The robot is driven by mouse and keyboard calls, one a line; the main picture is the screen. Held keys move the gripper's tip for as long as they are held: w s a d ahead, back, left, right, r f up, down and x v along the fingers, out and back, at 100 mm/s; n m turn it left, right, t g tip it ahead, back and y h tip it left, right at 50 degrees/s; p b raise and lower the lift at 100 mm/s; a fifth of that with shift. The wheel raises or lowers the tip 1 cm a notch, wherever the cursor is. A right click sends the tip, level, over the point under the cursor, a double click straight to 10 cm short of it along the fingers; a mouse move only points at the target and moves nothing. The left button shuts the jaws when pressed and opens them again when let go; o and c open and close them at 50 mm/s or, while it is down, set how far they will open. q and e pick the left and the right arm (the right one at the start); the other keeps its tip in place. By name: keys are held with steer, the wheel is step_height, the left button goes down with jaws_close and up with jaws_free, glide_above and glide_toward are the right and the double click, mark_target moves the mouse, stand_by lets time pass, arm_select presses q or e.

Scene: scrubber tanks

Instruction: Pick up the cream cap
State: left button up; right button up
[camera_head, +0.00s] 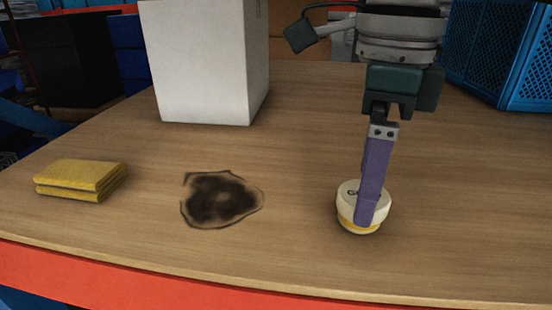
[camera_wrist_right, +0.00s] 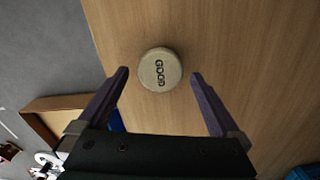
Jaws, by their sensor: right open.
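The cream cap (camera_head: 347,200) is a short round piece with dark lettering on top and a yellow band low on its side. It sits upright on the wooden table, right of centre in the head view. My right gripper (camera_head: 365,220) points down at it, and its purple finger covers part of the cap. In the right wrist view the cap (camera_wrist_right: 160,69) lies between the tips of the two spread purple fingers (camera_wrist_right: 160,74), with a gap on both sides. My right gripper is open and empty. My left gripper is not in view.
A folded yellow cloth (camera_head: 80,177) lies at the left of the table, and a dark stain (camera_head: 220,200) marks the middle. A white box (camera_head: 205,65) stands behind. A blue perforated crate (camera_head: 500,50) is at the back right. The table's red front edge (camera_head: 150,285) is near.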

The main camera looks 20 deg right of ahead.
steer(key=shift+f, duration=0.7)
steer(key=c, duration=1.3)
